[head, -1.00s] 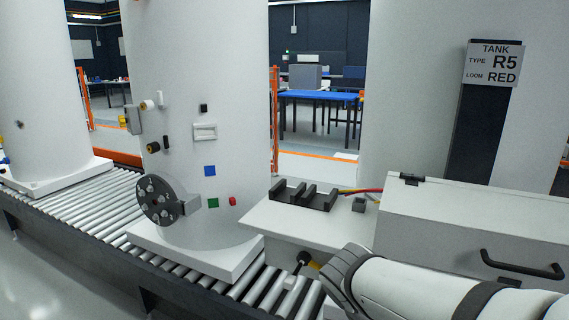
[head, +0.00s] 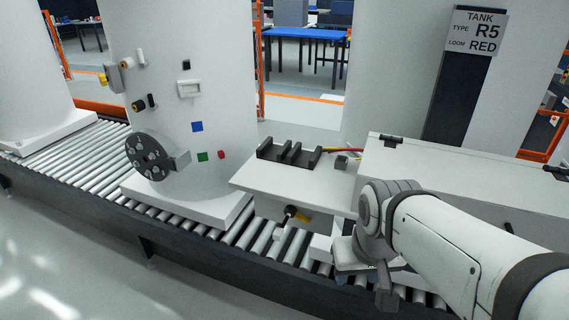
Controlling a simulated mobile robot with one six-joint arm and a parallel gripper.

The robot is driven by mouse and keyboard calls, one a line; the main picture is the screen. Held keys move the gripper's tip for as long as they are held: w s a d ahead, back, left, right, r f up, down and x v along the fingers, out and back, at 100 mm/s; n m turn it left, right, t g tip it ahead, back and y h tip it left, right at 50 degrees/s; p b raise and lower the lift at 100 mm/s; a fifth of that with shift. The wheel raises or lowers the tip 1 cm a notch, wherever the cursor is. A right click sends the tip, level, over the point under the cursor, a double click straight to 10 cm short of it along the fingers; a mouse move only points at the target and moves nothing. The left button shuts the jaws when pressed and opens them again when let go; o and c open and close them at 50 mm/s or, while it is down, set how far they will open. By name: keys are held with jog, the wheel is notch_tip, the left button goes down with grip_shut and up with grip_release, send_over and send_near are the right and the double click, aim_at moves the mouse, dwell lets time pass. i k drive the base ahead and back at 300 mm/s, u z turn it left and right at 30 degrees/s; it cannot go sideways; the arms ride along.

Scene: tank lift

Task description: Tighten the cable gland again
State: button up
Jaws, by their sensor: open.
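A white tank (head: 185,90) stands upright on the roller conveyor. On its left side is a grey box (head: 114,78) with a yellow-and-black fitting (head: 103,79), which looks like a cable gland. Below it is a black knob-like fitting with a yellowish ring (head: 138,106). I cannot tell which is the gland to be tightened, or how tight either is. My gripper (head: 385,292) seems to be the dark part below my wrist at the lower right, far from the tank fittings. It is open and partly hidden; nothing shows held in it.
A dark flanged disc (head: 148,157) juts from the tank's front. A white shelf (head: 300,178) with a black slotted holder (head: 289,152) stands between tank and arm, beside a white cabinet (head: 470,170). A black-and-yellow part (head: 291,213) sits below the shelf. Conveyor rollers (head: 75,150) run left.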

aim_at(293, 210)
jog(key=u, duration=0.25)
jog(key=k, duration=1.3)
jog(key=u, duration=0.2)
jog(key=i, duration=0.85)
jog(key=z, duration=0.25)
